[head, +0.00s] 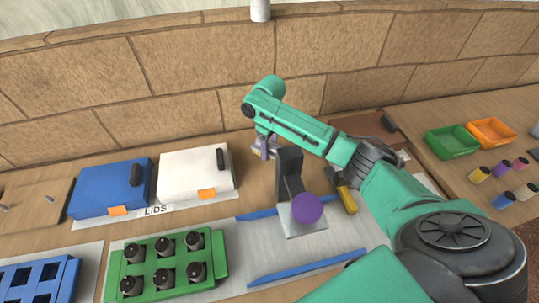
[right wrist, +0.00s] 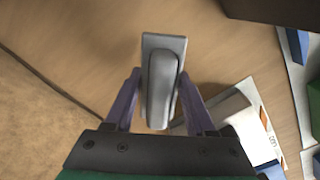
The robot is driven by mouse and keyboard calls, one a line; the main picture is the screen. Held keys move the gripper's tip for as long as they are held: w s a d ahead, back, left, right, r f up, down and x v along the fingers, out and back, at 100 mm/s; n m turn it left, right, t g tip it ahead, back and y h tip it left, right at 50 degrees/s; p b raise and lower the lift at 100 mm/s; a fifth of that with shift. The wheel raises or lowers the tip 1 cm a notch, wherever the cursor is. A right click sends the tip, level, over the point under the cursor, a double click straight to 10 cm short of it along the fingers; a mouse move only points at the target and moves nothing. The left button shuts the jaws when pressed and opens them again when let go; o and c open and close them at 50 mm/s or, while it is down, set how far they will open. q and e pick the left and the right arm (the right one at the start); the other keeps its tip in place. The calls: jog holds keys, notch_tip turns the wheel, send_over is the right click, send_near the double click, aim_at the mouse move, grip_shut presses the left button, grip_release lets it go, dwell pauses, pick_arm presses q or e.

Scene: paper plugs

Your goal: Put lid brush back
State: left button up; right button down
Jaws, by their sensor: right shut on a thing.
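My right gripper (head: 264,148) has purple fingers and is above the back of the table, between the white lid box and the dark grey stand. It is shut on a grey block with a rounded handle, which I take to be the lid brush (right wrist: 162,85). In the right wrist view the brush lies between the two fingers. In the head view it is mostly hidden by the gripper. The stand (head: 290,175) has a light base plate with a purple ball (head: 307,208) at its front. My left gripper is not in view.
A blue box (head: 98,190) and a white box (head: 190,170) with black handles stand behind the "LIDS" label. A green rack (head: 222,262) holds several dark plugs. A yellow-handled tool (head: 347,200) lies right of the stand. Green (head: 452,143) and orange (head: 492,132) bins are far right.

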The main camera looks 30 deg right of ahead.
aim_at(269, 143)
jog(key=shift+f, duration=1.9)
jog(key=shift+f, duration=0.1)
jog(key=shift+c, duration=1.2)
grip_release()
notch_tip(269, 143, up, 12)
jog(key=shift+r+b, duration=0.2)
jog(key=shift+b, duration=0.15)
jog(key=shift+f, duration=0.1)
